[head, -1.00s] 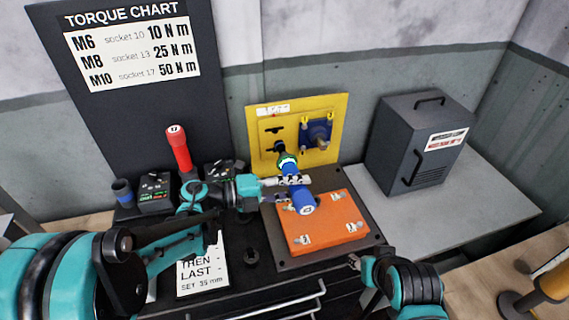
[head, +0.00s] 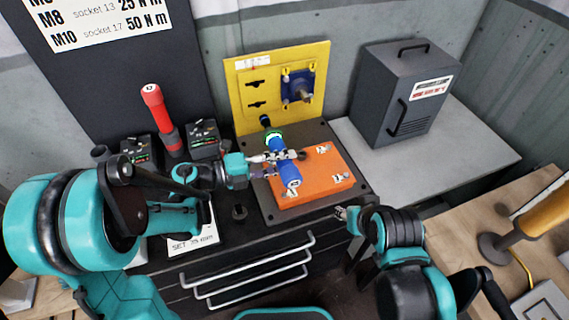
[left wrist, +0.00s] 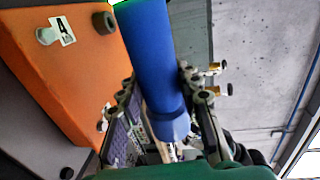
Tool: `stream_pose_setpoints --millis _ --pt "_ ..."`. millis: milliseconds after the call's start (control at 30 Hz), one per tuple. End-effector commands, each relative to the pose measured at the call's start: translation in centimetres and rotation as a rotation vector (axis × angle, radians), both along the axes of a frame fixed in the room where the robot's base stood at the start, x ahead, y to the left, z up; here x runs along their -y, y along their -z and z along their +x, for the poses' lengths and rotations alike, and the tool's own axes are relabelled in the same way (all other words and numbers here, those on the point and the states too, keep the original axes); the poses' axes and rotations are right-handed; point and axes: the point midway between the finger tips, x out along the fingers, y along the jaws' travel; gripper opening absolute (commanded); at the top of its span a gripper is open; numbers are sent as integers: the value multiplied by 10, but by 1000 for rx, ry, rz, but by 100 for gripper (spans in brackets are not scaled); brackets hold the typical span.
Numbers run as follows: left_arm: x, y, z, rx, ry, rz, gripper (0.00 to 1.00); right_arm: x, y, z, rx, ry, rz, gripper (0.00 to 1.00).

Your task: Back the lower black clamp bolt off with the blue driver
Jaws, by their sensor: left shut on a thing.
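My left gripper (head: 277,157) is shut around the body of the blue driver (head: 291,176), above the orange block. The driver's numbered end points toward me and its green ring (head: 273,137) toward the yellow panel (head: 320,115). A small black piece (head: 265,121) sits at the driver's far end; I cannot tell if it is a socket, the lower clamp bolt or both. The panel's lower black slot (head: 257,105) shows just above it. In the left wrist view the blue driver (left wrist: 152,60) lies between the fingers. My right gripper (head: 343,213) is low at the right; its opening is unclear.
The orange block (head: 325,170) with white labels lies on a dark plate. A blue clamp part (head: 298,88) is mounted on the panel. A red driver (head: 158,115) stands at left by small dark boxes. A grey cabinet (head: 400,95) stands right on a grey bench.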

Motion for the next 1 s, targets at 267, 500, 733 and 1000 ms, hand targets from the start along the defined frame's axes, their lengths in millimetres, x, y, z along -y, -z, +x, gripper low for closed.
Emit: stream_pose_setpoints --millis 267,500,733,1000 --pt "-8 -1 24 1 0 -2 0 0 2 0 0 0 0 40" --pt "-14 0 44 1 0 -2 0 0 4 0 0 0 0 40" --pt "-16 -1 51 1 0 -2 0 0 5 0 0 0 0 40" --pt "-17 -2 51 1 0 -2 0 0 6 0 0 0 0 40"
